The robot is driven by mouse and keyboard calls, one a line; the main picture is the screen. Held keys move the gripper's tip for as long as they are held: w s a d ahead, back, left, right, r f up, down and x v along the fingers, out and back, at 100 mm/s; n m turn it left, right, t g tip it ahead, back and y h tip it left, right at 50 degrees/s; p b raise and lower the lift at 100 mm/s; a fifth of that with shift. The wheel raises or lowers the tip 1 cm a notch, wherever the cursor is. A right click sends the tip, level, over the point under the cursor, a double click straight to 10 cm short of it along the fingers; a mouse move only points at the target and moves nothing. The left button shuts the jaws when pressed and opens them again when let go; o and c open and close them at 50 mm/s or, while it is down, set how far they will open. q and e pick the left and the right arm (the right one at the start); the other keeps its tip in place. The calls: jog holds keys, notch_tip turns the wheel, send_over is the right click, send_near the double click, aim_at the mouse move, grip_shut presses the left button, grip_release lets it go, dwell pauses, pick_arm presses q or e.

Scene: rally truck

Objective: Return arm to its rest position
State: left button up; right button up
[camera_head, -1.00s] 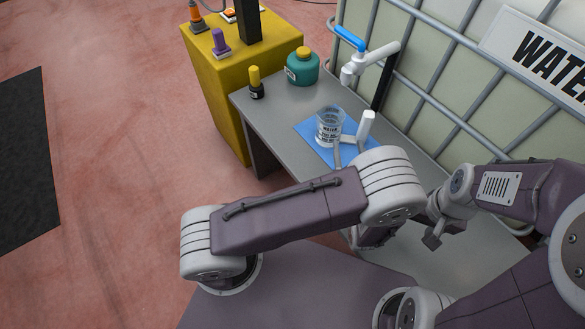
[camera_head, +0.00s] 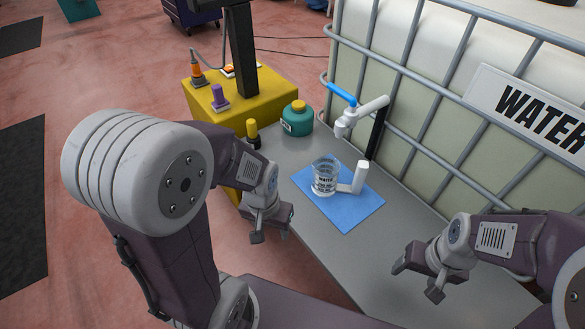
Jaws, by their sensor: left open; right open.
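My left gripper (camera_head: 270,226) hangs at the left edge of the grey table, open and empty, with its arm folded up at the left of the picture. My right gripper (camera_head: 420,272) is open and empty over the near right part of the table. A clear cup (camera_head: 325,178) marked "WATER" stands upright on the blue mat (camera_head: 352,211). A white handle-like piece (camera_head: 360,178) stands beside the cup on the mat; I cannot tell whether they are joined. Both grippers are apart from these things.
A white tap with a blue lever (camera_head: 341,94) juts from the caged water tank (camera_head: 440,95) above the table (camera_head: 330,244). A green jar (camera_head: 298,122) and a dark bottle with a yellow cap (camera_head: 252,131) stand at the back. A yellow cabinet (camera_head: 262,90) stands beyond.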

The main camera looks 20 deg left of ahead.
notch_tip(320, 180, up, 21)
jog(key=p, duration=1.9)
jog(key=shift+f, duration=0.2)
